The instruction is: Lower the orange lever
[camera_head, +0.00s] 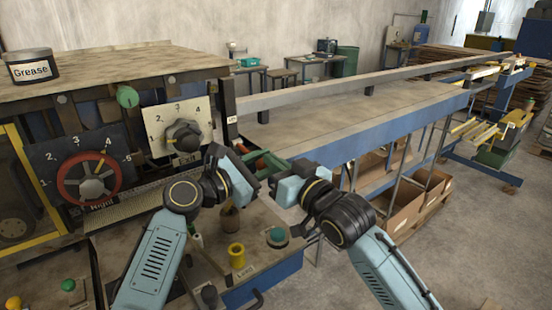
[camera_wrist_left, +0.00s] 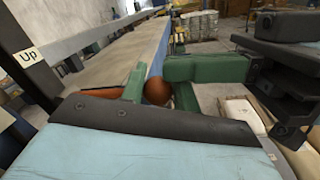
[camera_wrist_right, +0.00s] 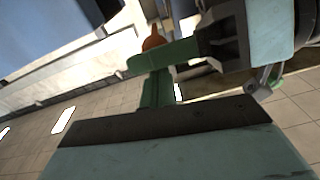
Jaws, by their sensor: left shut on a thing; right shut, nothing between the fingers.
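The orange lever ends in an orange knob (camera_wrist_left: 157,91) in the left wrist view, with part of its orange shaft (camera_wrist_left: 103,92) to the left. My left gripper (camera_wrist_left: 160,86) is shut on the lever, its green fingers on either side of the knob. The right wrist view shows an orange knob (camera_wrist_right: 153,39) just beyond the green fingers of my right gripper (camera_wrist_right: 153,75), which is shut and empty. I cannot tell whether they touch. In the head view both grippers meet near the middle and hide most of the lever.
An "Up" label (camera_wrist_left: 29,55) is on a dark post by the lever. A long table (camera_head: 345,115) runs back right. A numbered black dial (camera_head: 183,135) and a red-ringed dial (camera_head: 90,180) are at left.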

